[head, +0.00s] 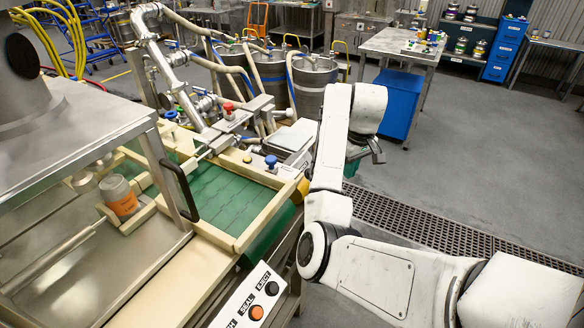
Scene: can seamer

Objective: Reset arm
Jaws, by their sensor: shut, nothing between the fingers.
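My white arm rises from the lower right of the head view and bends upward near the middle. My gripper (377,153) is at the far end of the arm, small and dark, pointing down over the grey floor to the right of the machine. It is shut and holds nothing. It is apart from the conveyor and the control panel. Part of the gripper is hidden behind the arm's links.
A can with an orange label (119,196) stands inside the seamer at left. A green conveyor (222,207) and a button panel (252,304) lie left of my arm. A steel table (403,45) and blue bin (399,103) stand behind. Floor at right is clear.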

